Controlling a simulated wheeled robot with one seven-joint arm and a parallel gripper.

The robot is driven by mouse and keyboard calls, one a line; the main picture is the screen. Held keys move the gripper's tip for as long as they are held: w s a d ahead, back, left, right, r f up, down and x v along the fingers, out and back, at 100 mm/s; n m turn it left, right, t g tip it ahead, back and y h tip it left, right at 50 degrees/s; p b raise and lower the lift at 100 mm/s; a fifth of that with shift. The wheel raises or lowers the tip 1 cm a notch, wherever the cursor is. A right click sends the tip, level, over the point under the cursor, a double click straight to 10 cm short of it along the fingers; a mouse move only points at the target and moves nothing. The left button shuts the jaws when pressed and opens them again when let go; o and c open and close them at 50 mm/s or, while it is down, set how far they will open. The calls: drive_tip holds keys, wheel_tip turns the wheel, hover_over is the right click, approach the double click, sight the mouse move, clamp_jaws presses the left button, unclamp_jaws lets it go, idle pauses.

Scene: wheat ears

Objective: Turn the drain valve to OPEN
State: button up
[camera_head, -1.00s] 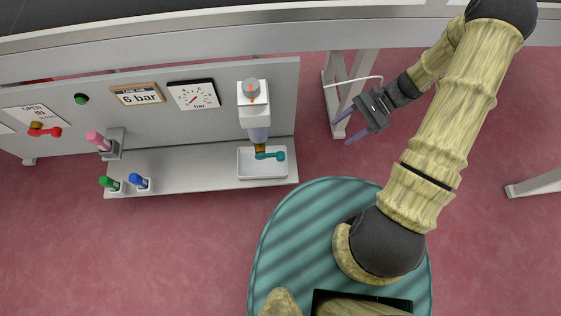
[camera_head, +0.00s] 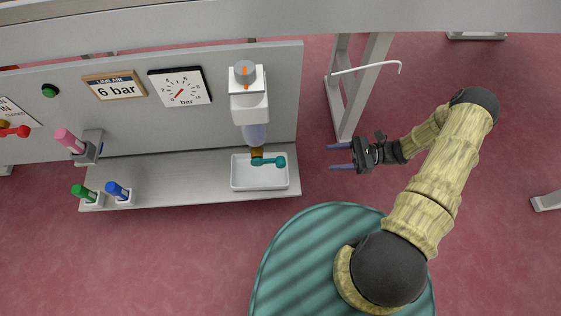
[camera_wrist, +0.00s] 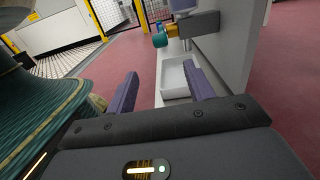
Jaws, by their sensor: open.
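The drain valve has a teal lever (camera_head: 268,161) on a brass body (camera_head: 257,153), below a clear bowl under the white regulator unit (camera_head: 249,100). In the head view the lever points right, lying roughly level over the white tray. My gripper (camera_head: 340,157) is open and empty, to the right of the lever and apart from it, with its fingers pointing left at it. In the wrist view the teal lever end (camera_wrist: 160,40) shows ahead, above and between the purple fingers (camera_wrist: 163,88). No OPEN marking is readable beside this valve.
A white tray (camera_head: 237,182) sits under the valve on the grey shelf (camera_head: 160,190). A gauge (camera_head: 180,87), a "6 bar" sign (camera_head: 114,85) and a red lever (camera_head: 18,131) are further left. A metal leg (camera_head: 361,100) with a white hook stands behind my gripper.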

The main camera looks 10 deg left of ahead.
sight(281, 162)
drive_tip(key=b+x, duration=0.6)
drive_tip(key=x, duration=1)
drive_tip(key=shift+s+a+f, duration=0.15)
drive_tip(key=shift+s+f, duration=0.05)
drive_tip(key=shift+s+a+r, duration=0.1)
drive_tip(key=shift+a+r, duration=0.05)
drive_tip(key=shift+a, duration=0.4)
clamp_jaws()
